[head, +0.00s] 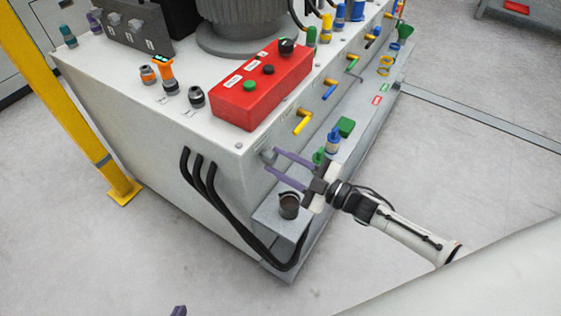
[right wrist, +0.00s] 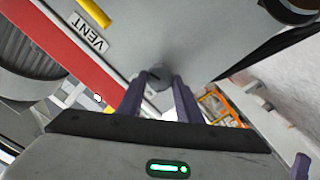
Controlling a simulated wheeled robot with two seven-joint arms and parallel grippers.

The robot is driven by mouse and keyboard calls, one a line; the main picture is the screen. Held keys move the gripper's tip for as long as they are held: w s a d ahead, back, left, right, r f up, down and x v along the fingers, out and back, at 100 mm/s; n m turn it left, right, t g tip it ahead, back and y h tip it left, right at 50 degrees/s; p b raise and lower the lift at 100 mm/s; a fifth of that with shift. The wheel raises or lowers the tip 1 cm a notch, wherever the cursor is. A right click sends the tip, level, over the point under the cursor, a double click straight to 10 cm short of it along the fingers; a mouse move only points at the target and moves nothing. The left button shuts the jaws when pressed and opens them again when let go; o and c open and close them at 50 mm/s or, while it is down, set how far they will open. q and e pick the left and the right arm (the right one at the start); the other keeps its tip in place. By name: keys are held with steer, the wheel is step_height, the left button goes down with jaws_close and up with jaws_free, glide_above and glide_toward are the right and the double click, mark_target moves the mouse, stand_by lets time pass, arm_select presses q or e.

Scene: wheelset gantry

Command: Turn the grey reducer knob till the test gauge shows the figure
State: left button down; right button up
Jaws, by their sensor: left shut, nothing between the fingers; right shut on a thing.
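The grey reducer knob (head: 266,154) sits on the side face of the white cabinet, near its front corner. My right gripper (head: 271,162) is shut on this knob, its two purple fingers on either side. In the right wrist view, the grey knob (right wrist: 158,74) shows between the fingertips (right wrist: 158,88), with a dark mark on its face. Only a purple tip of my left gripper (head: 178,311) shows at the bottom edge of the head view; it is shut and away from the cabinet. I cannot make out a test gauge or its reading in either view.
A red box (head: 262,85) with buttons stands on the cabinet top. A yellow lever (head: 303,121) is beside the knob; a VENT label (right wrist: 86,33) shows close by. Black hoses (head: 205,185) and a dark cup-like part (head: 289,206) are below.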

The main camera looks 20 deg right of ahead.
steer(key=o, duration=1)
steer(key=shift+o, duration=0.2)
steer(key=v, duration=1)
steer(key=shift+s, duration=0.15)
steer(key=shift+d, duration=0.1)
steer(key=s+a+f+m+g+h, duration=0.3)
steer(key=s+f+m+h, duration=0.1)
steer(key=s, duration=0.4)
steer(key=s+a+f+m+g+h, duration=0.3)
steer(key=s+a+f+m+h, duration=0.1)
steer(key=s+f+m, duration=0.3)
steer(key=shift+s+f+m, duration=0.2)
steer(key=shift+s+m, duration=0.3)
steer(key=shift+m, duration=0.6)
steer(key=shift+a, duration=0.1)
stand_by(1.4)
